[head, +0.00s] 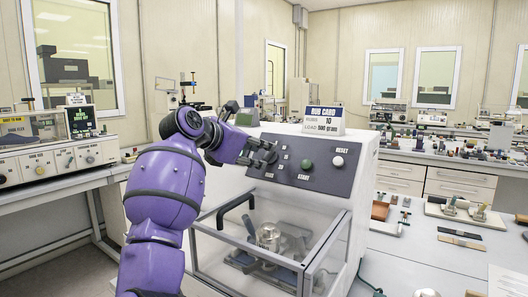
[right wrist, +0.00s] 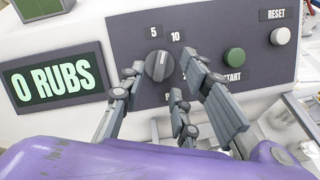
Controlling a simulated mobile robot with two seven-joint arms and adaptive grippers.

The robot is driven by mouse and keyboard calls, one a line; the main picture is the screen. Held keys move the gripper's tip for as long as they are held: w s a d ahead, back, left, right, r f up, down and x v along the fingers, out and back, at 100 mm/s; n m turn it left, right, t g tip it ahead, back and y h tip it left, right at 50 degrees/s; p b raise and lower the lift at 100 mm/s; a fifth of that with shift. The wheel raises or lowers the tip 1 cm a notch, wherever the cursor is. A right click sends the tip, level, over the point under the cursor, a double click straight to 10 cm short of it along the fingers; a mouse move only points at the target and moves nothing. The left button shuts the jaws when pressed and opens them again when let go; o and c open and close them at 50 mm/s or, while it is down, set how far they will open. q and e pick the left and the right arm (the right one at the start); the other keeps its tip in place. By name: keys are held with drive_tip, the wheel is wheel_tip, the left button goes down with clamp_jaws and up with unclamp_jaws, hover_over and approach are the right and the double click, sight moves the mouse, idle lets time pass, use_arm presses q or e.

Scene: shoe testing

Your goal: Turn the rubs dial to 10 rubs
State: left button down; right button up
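The rubs dial (right wrist: 159,66) is a dark round knob on the grey panel, below the labels 5 (right wrist: 153,31) and 10 (right wrist: 175,37). Its light mark points upward, roughly between the two labels. My right gripper (right wrist: 164,70) has its fingers spread with the dial between the tips; I cannot tell whether they touch it. In the head view the right gripper (head: 258,153) covers the dial at the panel's left part. The display (right wrist: 54,80) reads 0 RUBS. The run card (head: 324,119) on top reads rubs 10, load 500 gram. My left gripper is not in view.
A green START button (right wrist: 234,61) and a white RESET button (right wrist: 280,36) sit right of the dial. Below the panel is a clear cover with a black handle (head: 236,208). Benches with equipment stand left and right.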

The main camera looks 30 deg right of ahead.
sight(269, 155)
drive_tip(key=shift+x, duration=1.1)
drive_tip(key=shift+d+f, duration=0.1)
drive_tip(key=shift+d, duration=0.2)
clamp_jaws()
